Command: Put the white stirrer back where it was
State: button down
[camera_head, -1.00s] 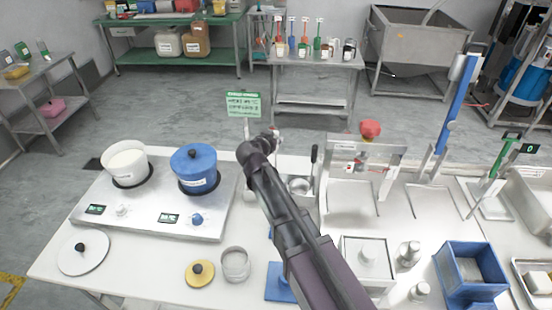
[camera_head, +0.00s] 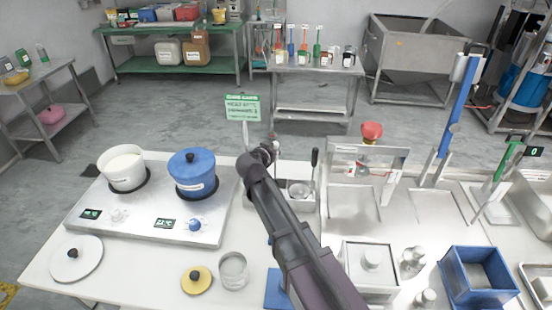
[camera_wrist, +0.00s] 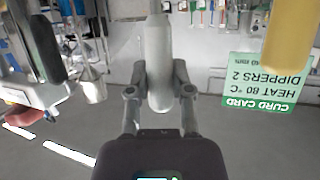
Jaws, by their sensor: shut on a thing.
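My gripper (camera_wrist: 160,76) is shut on a pale grey-white rounded shaft, which I take to be the white stirrer (camera_wrist: 158,52). The shaft stands between the two fingers and runs up out of the wrist view, so its far end is hidden. In the head view my gripper (camera_head: 262,150) is at the far edge of the white worktable, right of the blue pot (camera_head: 193,172) and just below the green card. My arm hides most of the held thing there. A white pot (camera_head: 122,168) with pale contents stands left of the blue pot.
The green curd card (camera_head: 242,107) stands close by the gripper; it also shows upside down in the wrist view (camera_wrist: 262,85). A metal rack (camera_head: 365,170) stands to the right.

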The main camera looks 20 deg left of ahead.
jog(key=shift+f+b, duration=0.75)
jog(key=shift+f, duration=0.45)
jog(key=c, duration=0.5)
grip_release()
jog(key=shift+c, duration=0.2)
jog(key=shift+r, duration=0.2)
jog(key=shift+s+r, duration=0.1)
jog(key=shift+s, duration=0.2)
jog(key=p+v, duration=0.4)
jog(key=v, duration=0.7)
jog(key=shift+s+p, duration=0.2)
jog(key=shift+p, duration=0.1)
